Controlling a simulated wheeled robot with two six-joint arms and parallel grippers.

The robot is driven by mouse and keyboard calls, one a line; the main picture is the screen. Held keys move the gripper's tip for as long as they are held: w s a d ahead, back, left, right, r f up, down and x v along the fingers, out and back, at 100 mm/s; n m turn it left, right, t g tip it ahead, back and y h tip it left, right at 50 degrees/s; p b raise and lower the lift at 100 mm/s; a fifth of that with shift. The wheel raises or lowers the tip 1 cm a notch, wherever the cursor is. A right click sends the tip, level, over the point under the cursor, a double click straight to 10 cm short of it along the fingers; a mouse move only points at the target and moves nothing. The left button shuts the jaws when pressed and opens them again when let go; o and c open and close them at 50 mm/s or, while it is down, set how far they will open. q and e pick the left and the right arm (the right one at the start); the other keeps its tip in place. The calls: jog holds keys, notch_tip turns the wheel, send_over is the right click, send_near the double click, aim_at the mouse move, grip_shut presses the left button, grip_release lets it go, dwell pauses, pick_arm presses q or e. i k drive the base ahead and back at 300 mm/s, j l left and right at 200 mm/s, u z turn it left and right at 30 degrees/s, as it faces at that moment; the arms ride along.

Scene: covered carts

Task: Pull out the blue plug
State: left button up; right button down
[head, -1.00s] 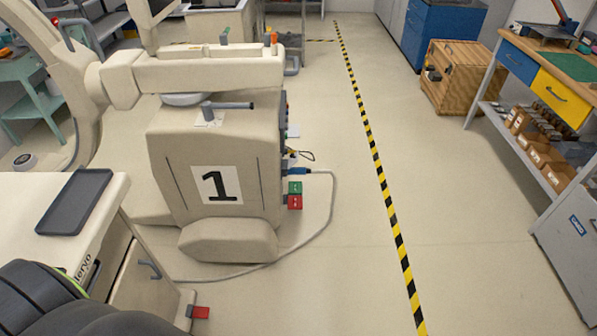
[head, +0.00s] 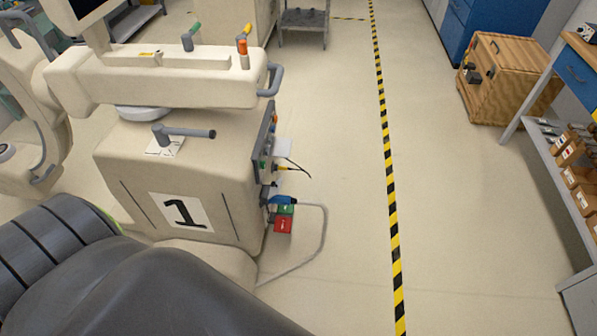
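A grey cable (head: 324,232) runs from the plug, loops down to the floor and passes back behind the cart's front foot. A green and a red block (head: 283,225) sit just below the plug. The plug looks seated in the panel, seen from the side. My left arm covers the lower left of the head view. Neither gripper shows.
A yellow connector with a black wire (head: 284,168) sticks out above the plug. Grey handles and levers (head: 188,133) project from the cart. Clear floor lies to its right, with a yellow-black stripe (head: 387,160). A wooden crate (head: 500,80) and a workbench stand farther right.

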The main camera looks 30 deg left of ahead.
aim_at(277, 199)
jog(key=i, duration=3.5)
jog(key=i+u, duration=0.15)
jog(key=u, duration=3.75)
